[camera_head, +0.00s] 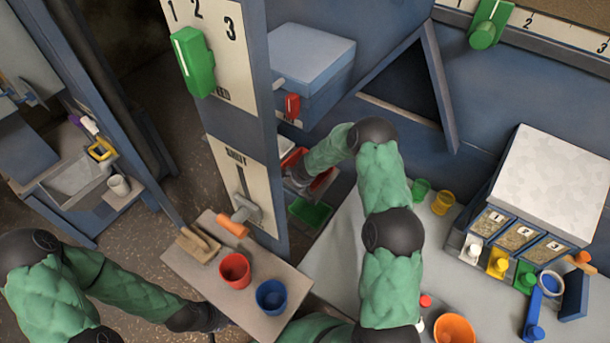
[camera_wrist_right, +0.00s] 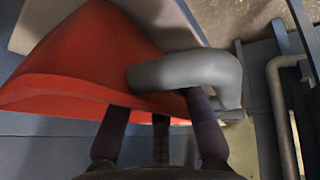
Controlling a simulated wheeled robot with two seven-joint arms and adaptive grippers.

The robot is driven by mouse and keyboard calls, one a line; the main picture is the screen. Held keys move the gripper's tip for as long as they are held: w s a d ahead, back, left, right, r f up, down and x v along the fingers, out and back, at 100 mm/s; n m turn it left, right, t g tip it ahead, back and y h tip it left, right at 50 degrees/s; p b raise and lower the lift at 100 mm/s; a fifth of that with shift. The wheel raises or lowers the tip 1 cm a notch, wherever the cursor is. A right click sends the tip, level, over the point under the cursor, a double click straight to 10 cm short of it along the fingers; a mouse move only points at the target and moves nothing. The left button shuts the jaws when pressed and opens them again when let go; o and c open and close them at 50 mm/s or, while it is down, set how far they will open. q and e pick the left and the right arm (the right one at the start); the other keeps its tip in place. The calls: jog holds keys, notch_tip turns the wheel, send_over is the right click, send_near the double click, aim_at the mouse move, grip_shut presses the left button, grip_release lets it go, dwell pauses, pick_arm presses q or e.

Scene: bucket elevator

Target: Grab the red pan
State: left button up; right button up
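The red pan (camera_wrist_right: 85,60) fills the upper left of the right wrist view, with its thick grey curved handle (camera_wrist_right: 185,72) facing my gripper. In the head view, part of the red pan (camera_head: 323,180) shows beside the blue column, partly hidden by my right arm. My right gripper (camera_wrist_right: 155,102) has its dark fingers spread, close to the pan's lower edge and handle. One fingertip is hidden behind the handle; contact is unclear. In the head view, the right gripper (camera_head: 298,172) is at the pan. My left gripper (camera_head: 205,318) is low beside the small table; its fingers are unclear.
A green pan (camera_head: 310,213) lies just below the red one. The blue column (camera_head: 262,120) stands close left of my right gripper.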

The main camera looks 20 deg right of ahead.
jog(key=shift+f, duration=0.1)
grip_shut()
jog(key=shift+w, duration=0.1)
